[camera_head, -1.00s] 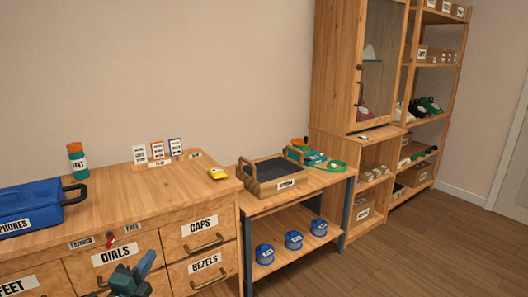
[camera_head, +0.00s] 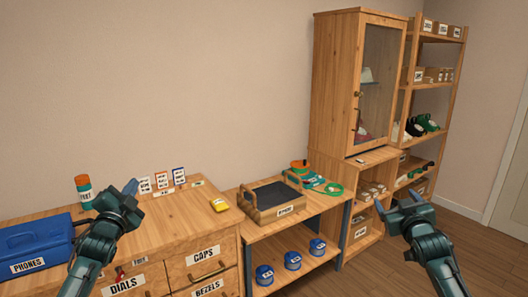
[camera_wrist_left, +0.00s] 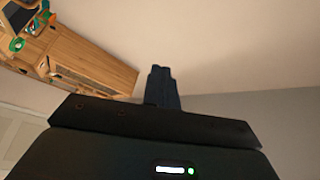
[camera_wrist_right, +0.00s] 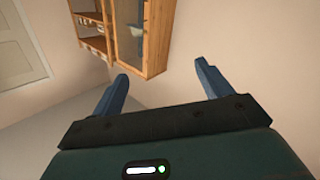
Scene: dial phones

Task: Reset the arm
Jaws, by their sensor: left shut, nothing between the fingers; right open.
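My left gripper (camera_head: 130,193) is raised over the drawer cabinet in the head view, pointing up. Its fingers are together and empty; they also show shut in the left wrist view (camera_wrist_left: 162,85). My right gripper (camera_head: 401,200) is raised at the right of the head view, in front of the shelving. Its two fingers stand apart with nothing between them, as the right wrist view (camera_wrist_right: 160,85) also shows. Both arms come up from the bottom edge. The left arm hides part of the cabinet top and drawer fronts.
A blue PHONES box (camera_head: 35,245) and an orange-topped bottle (camera_head: 84,188) stand on the cabinet at left. A yellow object (camera_head: 219,205) lies on its right end. A wooden tray (camera_head: 262,212) sits on the bench. A tall glass-door cabinet (camera_head: 337,85) stands behind.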

